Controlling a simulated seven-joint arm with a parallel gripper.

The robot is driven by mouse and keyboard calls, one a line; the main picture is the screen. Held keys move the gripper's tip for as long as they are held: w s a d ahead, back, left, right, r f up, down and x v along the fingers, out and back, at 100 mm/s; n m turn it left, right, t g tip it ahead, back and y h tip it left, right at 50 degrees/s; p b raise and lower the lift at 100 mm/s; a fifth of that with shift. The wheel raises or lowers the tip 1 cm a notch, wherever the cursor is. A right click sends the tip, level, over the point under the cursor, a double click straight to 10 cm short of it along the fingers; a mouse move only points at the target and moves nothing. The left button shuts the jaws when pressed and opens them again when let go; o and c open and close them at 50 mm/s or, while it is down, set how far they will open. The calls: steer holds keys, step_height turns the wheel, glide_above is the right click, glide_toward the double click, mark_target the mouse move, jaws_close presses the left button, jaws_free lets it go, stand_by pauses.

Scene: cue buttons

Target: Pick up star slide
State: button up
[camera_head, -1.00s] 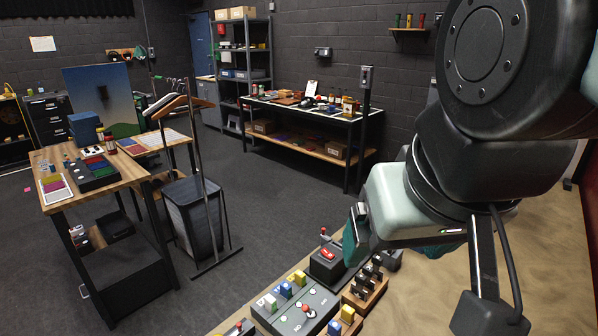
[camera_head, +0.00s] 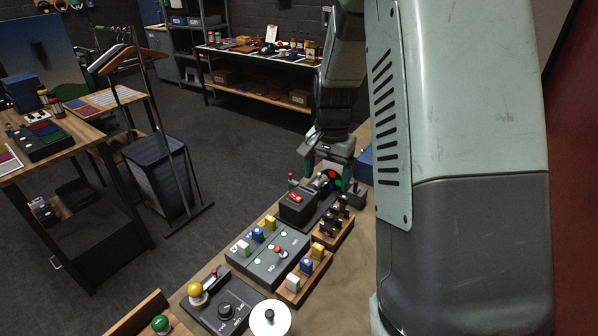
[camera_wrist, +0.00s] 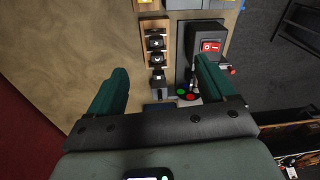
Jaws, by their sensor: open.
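My gripper (camera_head: 328,168) is open and empty, at the far end of the bench. In the wrist view my gripper (camera_wrist: 161,70) has its two green fingers wide apart, with a wooden rack (camera_wrist: 146,32) of black pieces showing between and beyond them. The black pieces (camera_wrist: 157,60) stand in a row, and some carry small pale marks. In the head view the same wooden rack (camera_head: 333,234) stands just nearer than my gripper. My gripper touches none of the pieces.
Beside the rack is a dark box with a red switch (camera_head: 297,197), also in the wrist view (camera_wrist: 209,46). Red and green round buttons (camera_head: 332,176) lie near my gripper. A grey console (camera_head: 262,262) and a second wooden rack with coloured blocks (camera_head: 318,268) stand nearer.

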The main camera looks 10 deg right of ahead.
mark_target(328, 215)
steer(key=shift+m+g, duration=0.5)
steer(key=shift+m, duration=0.3)
steer(key=f, duration=0.4)
steer(key=w+d+f, duration=0.1)
steer(key=f, duration=0.4)
steer(key=w+f, duration=0.1)
steer(key=f, duration=0.4)
steer(key=shift+d, duration=0.3)
steer(key=shift+s+d+f, duration=0.1)
steer(key=shift+f, duration=2.9)
steer(key=c, duration=1.1)
